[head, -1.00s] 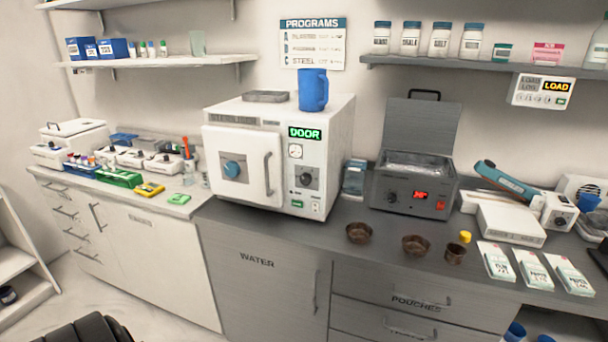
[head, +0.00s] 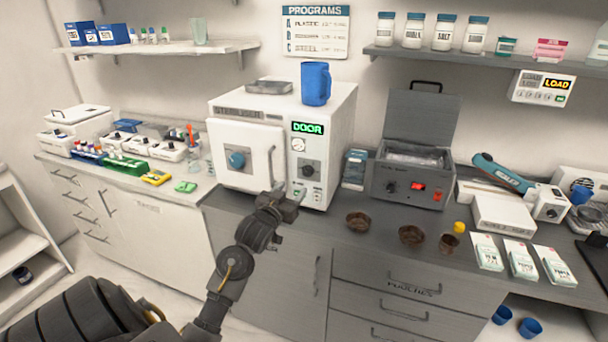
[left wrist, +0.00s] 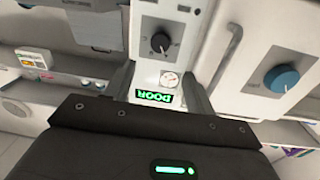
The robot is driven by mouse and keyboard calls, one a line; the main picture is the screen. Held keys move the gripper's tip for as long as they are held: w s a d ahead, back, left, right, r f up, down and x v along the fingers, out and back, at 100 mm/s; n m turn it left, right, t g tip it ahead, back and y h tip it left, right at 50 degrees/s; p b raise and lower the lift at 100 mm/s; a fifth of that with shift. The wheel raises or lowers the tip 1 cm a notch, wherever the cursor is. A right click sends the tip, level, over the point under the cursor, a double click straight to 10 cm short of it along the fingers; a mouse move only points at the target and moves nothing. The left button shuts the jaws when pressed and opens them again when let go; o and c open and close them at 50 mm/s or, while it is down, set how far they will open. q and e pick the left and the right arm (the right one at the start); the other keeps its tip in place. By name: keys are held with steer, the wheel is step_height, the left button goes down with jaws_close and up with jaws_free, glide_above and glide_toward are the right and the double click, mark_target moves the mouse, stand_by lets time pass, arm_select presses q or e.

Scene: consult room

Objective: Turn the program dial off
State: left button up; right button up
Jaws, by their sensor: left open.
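The white steriliser (head: 345,120) stands on the grey counter with its door closed and a green "DOOR" display (head: 307,128) lit. Its program dial (head: 308,171), a black knob on a dark square plate, sits on the right-hand panel below a round gauge (head: 298,145). The dial also shows in the left wrist view (left wrist: 160,42), which is upside down; its setting is too small to read. My left gripper (head: 290,203) is open and empty, low in front of the panel, below the dial. In the wrist view its fingers (left wrist: 158,72) are apart, with the dial beyond them. My right gripper is not in view.
The door handle (head: 272,169) and blue door knob (head: 237,160) are left of the panel. A blue mug (head: 315,84) stands on top. Right are an open grey bath (head: 408,185) and brown bowls (head: 358,222). A shelf (head: 465,58) hangs above.

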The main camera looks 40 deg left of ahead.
mark_target(307, 172)
arm_select(q)
steer(key=p+x, duration=0.2)
steer(key=x, duration=0.6)
steer(key=shift+w+a, duration=0.1)
steer(key=shift+w, duration=0.25)
steer(key=shift+w+a+f, duration=0.1)
steer(key=shift+w+a, duration=0.1)
steer(key=shift+w, duration=0.5)
steer(key=c, duration=1)
